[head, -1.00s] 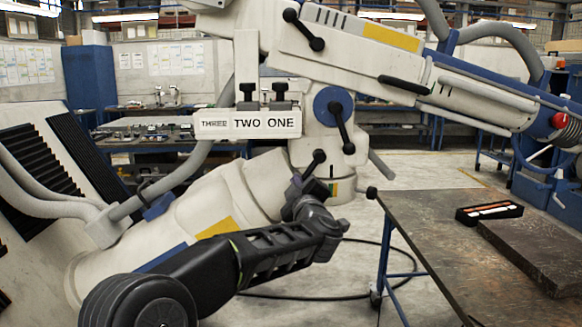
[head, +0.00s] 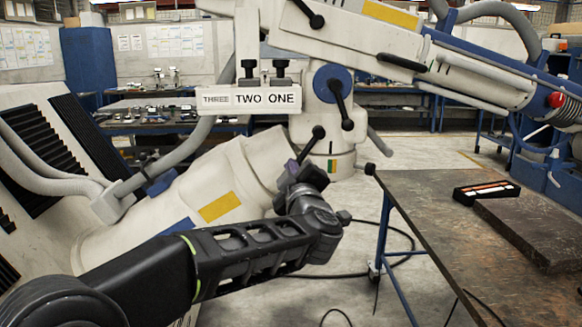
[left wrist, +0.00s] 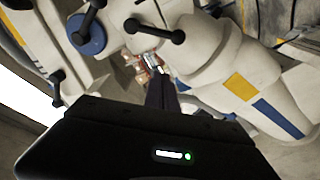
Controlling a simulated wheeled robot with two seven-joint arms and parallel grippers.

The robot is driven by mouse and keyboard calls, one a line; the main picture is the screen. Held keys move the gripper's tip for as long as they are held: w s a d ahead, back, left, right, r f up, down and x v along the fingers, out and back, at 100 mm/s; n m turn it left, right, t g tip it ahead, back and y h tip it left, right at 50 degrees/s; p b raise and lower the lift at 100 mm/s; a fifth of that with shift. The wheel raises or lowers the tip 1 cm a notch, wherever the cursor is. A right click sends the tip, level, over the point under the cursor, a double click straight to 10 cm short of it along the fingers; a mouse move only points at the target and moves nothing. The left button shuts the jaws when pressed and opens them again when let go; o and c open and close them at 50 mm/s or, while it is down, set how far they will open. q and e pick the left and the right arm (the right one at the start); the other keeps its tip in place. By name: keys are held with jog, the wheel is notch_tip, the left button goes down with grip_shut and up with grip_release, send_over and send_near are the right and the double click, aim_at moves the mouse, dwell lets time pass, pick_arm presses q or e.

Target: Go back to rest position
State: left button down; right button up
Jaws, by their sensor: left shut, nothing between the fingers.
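The microscope arm (head: 225,200) is a large cream-white jointed machine with yellow and blue patches. A sign (head: 249,100) on it reads "THREE TWO ONE", with "THREE" paler than the rest. A black lever (head: 340,100) sits on its blue round joint, and another black lever (head: 312,143) sits lower down. My left gripper (head: 296,176) is just below the lower lever, in front of the white body; I cannot tell whether it touches. In the left wrist view its dark fingers (left wrist: 160,92) are together and hold nothing. My right gripper is not in view.
A dark worn table (head: 440,235) with blue legs stands at the right, bearing a small black tray (head: 487,191) and a dark slab (head: 535,230). Grey hoses (head: 50,180) run along the left. A black cable (head: 400,250) lies on the floor.

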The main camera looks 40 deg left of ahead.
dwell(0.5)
